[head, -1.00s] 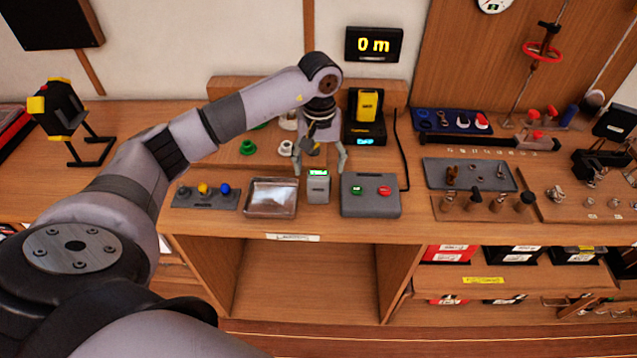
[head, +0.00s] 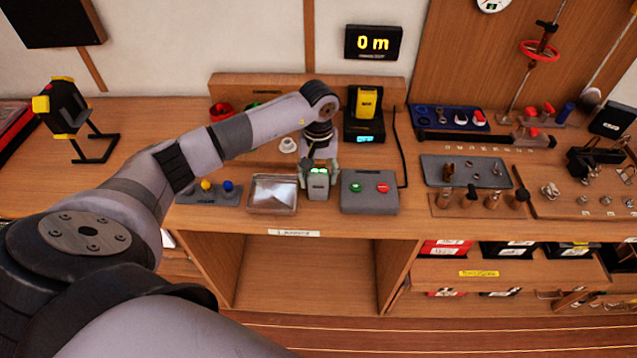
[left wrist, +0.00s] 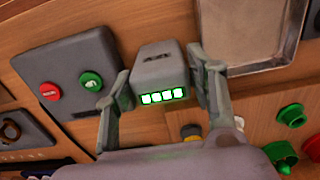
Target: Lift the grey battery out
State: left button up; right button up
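The grey battery (head: 317,189) is a small grey box with a lit green display. My right gripper is in neither view.
The button box (head: 369,192) with green and red buttons stands close on the right. The shallow tray (head: 272,194) is close on the left. A yellow battery (head: 366,103) sits in a black charger (head: 364,127) behind. The bench front edge is just ahead of these.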

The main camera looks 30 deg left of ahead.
pick_arm(q)
jog(key=c, duration=1)
jog(key=shift+o, duration=0.2)
jog(key=shift+r, duration=0.15)
jog(key=shift+w+r+b, duration=0.1)
jog(key=shift+r+b, duration=0.25)
jog(key=shift+r, duration=0.3)
notch_tip(320, 180, up, 19)
jog(key=b, duration=0.3)
jog(key=shift+f, duration=0.2)
